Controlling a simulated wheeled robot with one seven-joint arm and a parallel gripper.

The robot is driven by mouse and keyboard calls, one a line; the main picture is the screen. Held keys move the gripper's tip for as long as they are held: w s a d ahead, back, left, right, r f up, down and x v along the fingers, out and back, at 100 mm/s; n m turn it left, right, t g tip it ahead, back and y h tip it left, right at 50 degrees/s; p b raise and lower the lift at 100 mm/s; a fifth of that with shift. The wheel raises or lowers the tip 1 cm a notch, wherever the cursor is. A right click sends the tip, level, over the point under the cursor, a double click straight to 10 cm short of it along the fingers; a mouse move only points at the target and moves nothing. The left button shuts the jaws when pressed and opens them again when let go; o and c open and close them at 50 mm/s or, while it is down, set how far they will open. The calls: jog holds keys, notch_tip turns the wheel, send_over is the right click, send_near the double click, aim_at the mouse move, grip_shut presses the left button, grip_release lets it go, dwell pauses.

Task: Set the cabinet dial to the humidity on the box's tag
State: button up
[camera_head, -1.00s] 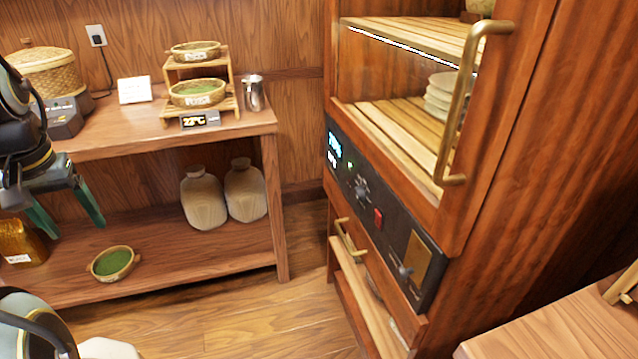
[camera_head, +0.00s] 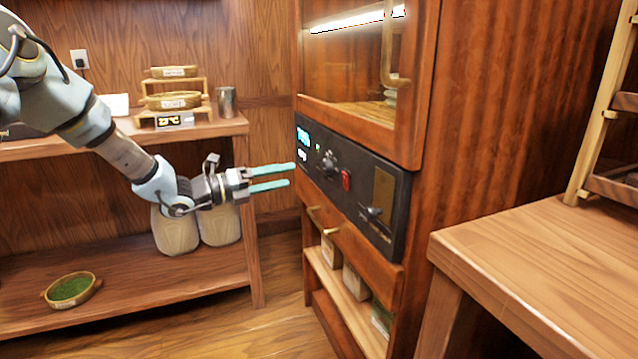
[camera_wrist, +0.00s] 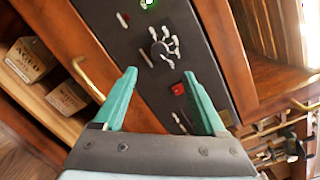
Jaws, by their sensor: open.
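The cabinet (camera_head: 450,100) has a black control panel (camera_head: 392,236) below its window. On the panel are a round dial (camera_head: 328,163) with pale marks around it, a red switch (camera_head: 346,181) and a lower knob (camera_head: 373,212). My gripper (camera_head: 291,174) is open and empty, fingers pointing at the panel's left part. In the wrist view the dial (camera_wrist: 160,48) lies just beyond and between the fingertips, apart from them. Its setting is too small to read. Tan boxes (camera_head: 355,281) stand on the cabinet's lower shelf; their labels show in the wrist view (camera_wrist: 30,60), but no humidity figure is legible.
Two small lit displays (camera_head: 303,138) sit at the panel's left end, unreadable. A brass handle (camera_wrist: 88,80) juts out beside the fingers. A wooden table (camera_head: 540,240) stands at right. A shelf (camera_head: 120,270) with jars (camera_head: 175,230) is at left.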

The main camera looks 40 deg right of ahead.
aim_at(324, 168)
jog(key=x, duration=1)
jog(key=shift+d+p, duration=0.1)
jog(key=shift+p, duration=0.2)
grip_shut()
